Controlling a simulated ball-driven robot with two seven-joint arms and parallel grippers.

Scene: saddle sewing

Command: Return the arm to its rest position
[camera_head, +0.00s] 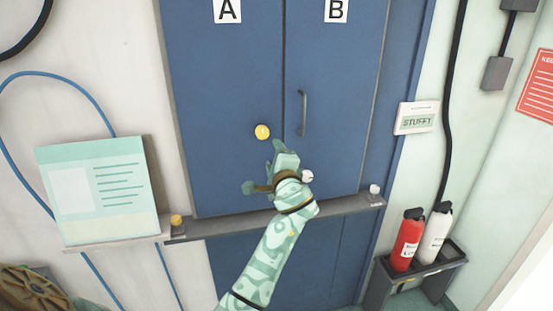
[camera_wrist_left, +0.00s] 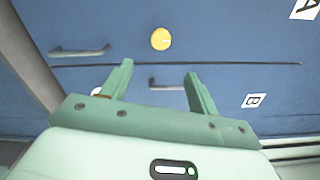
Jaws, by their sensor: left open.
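My left arm reaches up from the bottom of the head view. Its left gripper (camera_head: 264,167) is in front of the blue cabinet doors, over the lower part of door A (camera_head: 220,90). The two fingers stand apart in the wrist view (camera_wrist_left: 158,68), with nothing between them but the doors behind. A yellow round knob (camera_head: 262,131) on door A is just above the gripper; it also shows in the wrist view (camera_wrist_left: 160,39). My right gripper is not in view.
Door B (camera_head: 345,80) has a grey handle (camera_head: 303,112). A grey ledge (camera_head: 345,205) crosses below, with a white knob (camera_head: 375,189) and a yellow knob (camera_head: 176,220). A panel (camera_head: 100,190) stands left. Red (camera_head: 407,240) and white (camera_head: 434,235) extinguishers stand right.

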